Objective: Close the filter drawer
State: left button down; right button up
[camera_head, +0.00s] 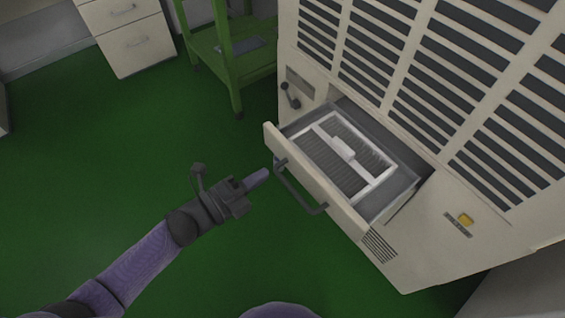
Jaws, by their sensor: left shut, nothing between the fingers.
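The filter drawer (310,180) stands pulled out from the lower part of a large beige cabinet (420,240). Its front panel carries a dark bar handle (299,191). A white-framed pleated filter (344,154) with a white grip across its middle lies inside the drawer. My left gripper (258,178) is shut and empty. In the picture it is just left of the drawer front and handle, with its tip pointing toward them and a small gap between. My right gripper is not in view.
The cabinet has slatted vents (420,80), a dark lever (290,95) left of the drawer and a yellow switch (466,219) to its right. A green cart (235,60) and a white drawer unit (130,40) stand behind. The green floor is clear at left.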

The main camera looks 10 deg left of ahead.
aim_at(293, 156)
pick_arm(q)
jog(key=b+x, duration=0.1)
jog(key=x, duration=0.3)
jog(key=shift+w+d+f, duration=0.1)
jog(key=shift+w+d, duration=0.15)
jog(key=shift+d, duration=0.05)
jog(key=shift+w+d, duration=0.4)
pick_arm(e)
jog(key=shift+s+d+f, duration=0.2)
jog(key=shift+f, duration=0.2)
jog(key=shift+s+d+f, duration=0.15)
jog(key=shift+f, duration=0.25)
